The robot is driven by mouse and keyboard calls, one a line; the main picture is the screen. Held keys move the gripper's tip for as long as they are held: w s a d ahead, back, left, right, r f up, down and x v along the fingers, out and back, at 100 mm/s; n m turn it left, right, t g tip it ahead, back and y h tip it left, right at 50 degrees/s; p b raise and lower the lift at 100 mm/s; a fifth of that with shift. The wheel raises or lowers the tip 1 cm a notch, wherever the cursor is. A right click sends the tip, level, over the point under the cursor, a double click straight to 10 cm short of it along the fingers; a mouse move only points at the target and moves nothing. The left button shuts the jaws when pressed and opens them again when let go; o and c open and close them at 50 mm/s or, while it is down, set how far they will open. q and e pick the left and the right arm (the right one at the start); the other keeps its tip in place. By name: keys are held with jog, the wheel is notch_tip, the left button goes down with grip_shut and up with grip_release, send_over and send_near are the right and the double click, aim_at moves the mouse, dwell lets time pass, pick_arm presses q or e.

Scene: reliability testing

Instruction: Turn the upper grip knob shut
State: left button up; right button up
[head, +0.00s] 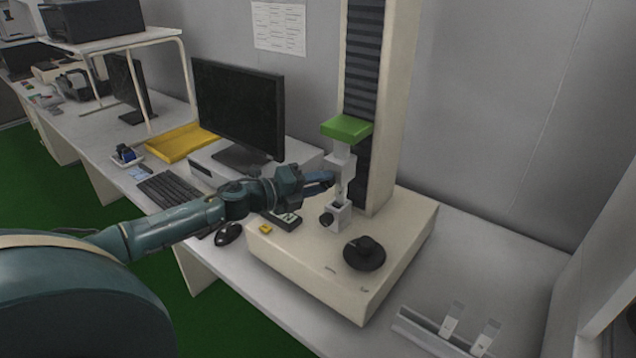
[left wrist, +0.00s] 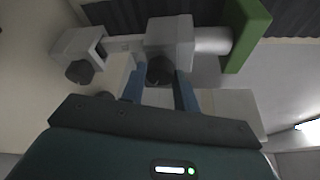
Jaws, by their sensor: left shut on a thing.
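The upper grip (head: 341,163) is a grey block hanging under the green crosshead block (head: 346,128) of the testing machine. Its dark knob (left wrist: 160,70) shows in the left wrist view between the two blue fingers of my left gripper (left wrist: 159,90). The gripper is shut on this knob. In the head view my left gripper (head: 328,179) reaches the upper grip from the left and hides the knob. The lower grip (head: 339,215) stands below with its own black knob (head: 326,219). A pale strip (left wrist: 121,44) spans between the grips. My right gripper is not in view.
The machine's cream base (head: 300,262) carries a black round knob (head: 364,253) at the front right. A monitor (head: 238,112), keyboard (head: 176,188), mouse (head: 228,234) and yellow tray (head: 180,142) lie to the left. A metal rack (head: 432,333) lies at the front right of the table.

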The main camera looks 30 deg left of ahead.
pick_arm(q)
jog(key=o, duration=1)
jog(key=shift+s+a+f, duration=0.1)
jog(key=shift+s, duration=0.1)
jog(key=shift+b+v, duration=0.5)
jog(key=shift+v, duration=5.9)
jog(key=shift+w, duration=0.1)
